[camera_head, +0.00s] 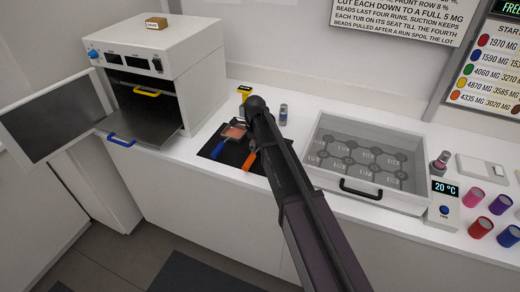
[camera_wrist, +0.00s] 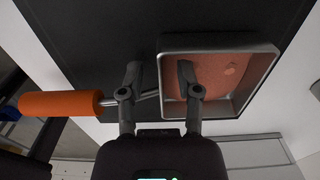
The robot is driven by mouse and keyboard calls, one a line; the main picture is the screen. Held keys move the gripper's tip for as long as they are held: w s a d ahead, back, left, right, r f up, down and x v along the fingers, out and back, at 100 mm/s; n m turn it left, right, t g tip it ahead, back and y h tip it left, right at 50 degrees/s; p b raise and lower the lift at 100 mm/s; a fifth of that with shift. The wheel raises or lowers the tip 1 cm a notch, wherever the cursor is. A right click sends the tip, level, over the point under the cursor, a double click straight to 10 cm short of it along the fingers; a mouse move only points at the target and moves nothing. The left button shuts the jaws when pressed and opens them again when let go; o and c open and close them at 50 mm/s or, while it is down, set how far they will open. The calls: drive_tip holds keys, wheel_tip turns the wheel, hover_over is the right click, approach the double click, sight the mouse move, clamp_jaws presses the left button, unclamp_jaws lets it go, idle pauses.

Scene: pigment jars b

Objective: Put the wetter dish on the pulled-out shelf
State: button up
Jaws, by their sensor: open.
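A square metal dish (camera_wrist: 265,50) with an orange-pink filling and an orange handle (camera_wrist: 60,104) lies on the dark mat (camera_wrist: 90,30). My gripper (camera_wrist: 159,78) is open above it. One finger is over the dish's near side, the other beside the thin handle rod; I cannot tell whether they touch. In the head view my arm hides this dish, but its orange handle (camera_head: 249,161) shows. A second dish (camera_head: 235,132), pinkish, has a blue handle (camera_head: 217,149). Which filling is wetter I cannot tell. The pulled-out shelf (camera_head: 150,125) with a blue front handle (camera_head: 121,142) is empty.
The oven (camera_head: 160,50) stands at the left, its door (camera_head: 55,115) swung open. A yellow handle (camera_head: 147,93) shows inside. A yellow-topped object (camera_head: 244,90) and a small can (camera_head: 283,114) stand behind the mat.

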clamp_jaws()
drive_tip(key=shift+r, duration=0.15)
idle(0.4)
wheel_tip(320, 180, up, 4)
drive_tip(key=p, duration=0.3)
drive_tip(key=shift+f+p, duration=0.25)
drive_tip(key=shift+p, duration=0.15)
drive_tip(key=s+d, duration=0.1)
drive_tip(key=s, duration=0.4)
drive_tip(key=s+d+p, duration=0.1)
drive_tip(key=s+d, duration=0.1)
drive_tip(key=s, duration=0.3)
drive_tip(key=s+d+r, duration=0.1)
drive_tip(key=s, duration=0.4)
drive_tip(key=shift+s+d+r, duration=0.1)
drive_tip(key=shift+s+d, duration=0.05)
drive_tip(key=shift+d, duration=0.2)
